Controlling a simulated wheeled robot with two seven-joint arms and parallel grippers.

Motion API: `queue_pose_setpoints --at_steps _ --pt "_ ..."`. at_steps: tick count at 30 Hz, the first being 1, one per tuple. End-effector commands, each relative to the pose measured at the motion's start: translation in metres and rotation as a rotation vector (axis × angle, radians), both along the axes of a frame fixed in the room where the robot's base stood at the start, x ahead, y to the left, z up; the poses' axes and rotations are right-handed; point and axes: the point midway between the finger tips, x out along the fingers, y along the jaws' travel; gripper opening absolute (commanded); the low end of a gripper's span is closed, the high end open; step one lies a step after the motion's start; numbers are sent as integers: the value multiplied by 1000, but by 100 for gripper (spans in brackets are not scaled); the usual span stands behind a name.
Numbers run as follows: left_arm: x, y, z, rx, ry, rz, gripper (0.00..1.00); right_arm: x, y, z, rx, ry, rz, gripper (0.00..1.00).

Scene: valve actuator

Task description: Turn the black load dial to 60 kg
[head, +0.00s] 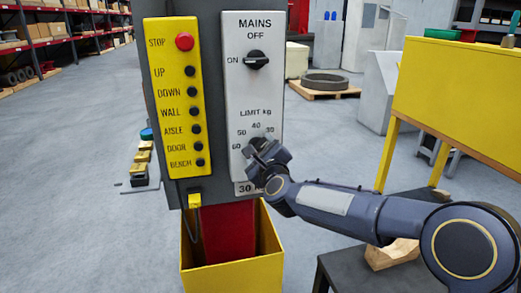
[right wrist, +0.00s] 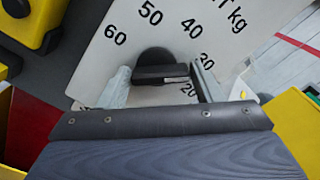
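The black load dial (right wrist: 160,62) sits on the white panel under "LIMIT KG". In the right wrist view its raised bar lies about level, with the lighter end toward the 30 side. The 60 mark (right wrist: 115,34) is at its upper left. My right gripper (right wrist: 162,80) is open, one finger on each side of the dial, close to the bar's ends; I cannot tell whether they touch. In the head view my right gripper (head: 266,150) hides the dial. My left gripper is not in view.
The mains dial (head: 256,60) is above, beside ON and OFF. A yellow button panel (head: 178,100) with a red stop button (head: 184,41) is at left. A yellow bin (head: 262,268) stands below. A yellow table (head: 455,95) is at right.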

Motion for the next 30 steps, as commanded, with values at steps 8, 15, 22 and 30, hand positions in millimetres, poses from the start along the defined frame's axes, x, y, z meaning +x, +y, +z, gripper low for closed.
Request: queue_pose_setpoints --at_steps 8,15,22,30 --pt "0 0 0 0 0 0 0 0 0 0 -1 0 0 32" --pt "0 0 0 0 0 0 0 0 0 0 -38 -10 1 32" --pt "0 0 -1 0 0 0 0 0 1 0 -161 -46 0 32" --pt "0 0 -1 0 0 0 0 -1 2 1 -397 -115 1 32"
